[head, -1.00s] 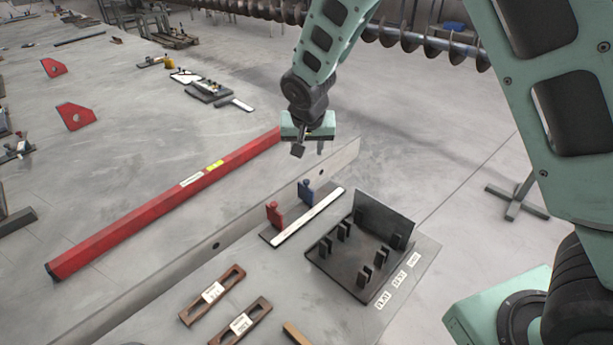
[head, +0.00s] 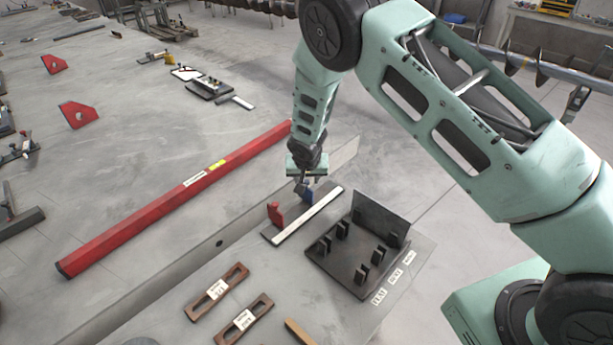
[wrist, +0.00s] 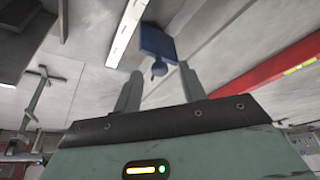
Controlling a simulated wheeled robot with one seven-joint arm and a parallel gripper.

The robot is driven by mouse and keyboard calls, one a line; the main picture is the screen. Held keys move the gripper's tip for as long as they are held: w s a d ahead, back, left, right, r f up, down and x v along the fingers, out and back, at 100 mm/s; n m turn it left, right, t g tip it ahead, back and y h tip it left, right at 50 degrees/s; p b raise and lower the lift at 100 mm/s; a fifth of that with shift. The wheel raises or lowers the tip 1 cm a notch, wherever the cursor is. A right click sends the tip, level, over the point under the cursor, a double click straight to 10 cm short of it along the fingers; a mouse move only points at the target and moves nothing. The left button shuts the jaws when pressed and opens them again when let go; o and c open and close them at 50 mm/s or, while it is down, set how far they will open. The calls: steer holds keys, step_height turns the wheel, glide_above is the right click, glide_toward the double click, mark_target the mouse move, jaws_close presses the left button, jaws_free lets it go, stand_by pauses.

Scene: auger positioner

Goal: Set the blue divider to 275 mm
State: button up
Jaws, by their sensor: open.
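The blue divider (head: 308,194) stands upright near the far end of a rail with a white scale strip (head: 308,216). It also shows in the wrist view (wrist: 158,45), with its knob pointing toward my gripper. The red divider (head: 275,214) stands nearer on the same rail. My gripper (head: 303,184) is right above the blue divider in the head view and partly hides its top. In the wrist view my gripper (wrist: 160,85) is open, with its two fingers apart and the blue knob between and just beyond their tips. The scale marks are too small to read.
A long grey bar (head: 180,267) runs behind the rail, with a red beam (head: 180,196) farther left. A dark fixture with upright posts (head: 352,262) stands right of the rail. Two brown slotted pieces (head: 217,292) lie in front.

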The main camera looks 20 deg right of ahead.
steer(key=shift+f, duration=0.2)
jaws_close()
steer(key=w+d+b, duration=0.2)
steer(key=w+d, duration=0.2)
steer(key=d, duration=0.4)
steer(key=shift+w+d, duration=0.2)
steer(key=shift+w, duration=0.15)
jaws_free()
steer(key=b+v, duration=0.4)
steer(key=v, duration=1.3)
steer(key=shift+s+r, duration=0.15)
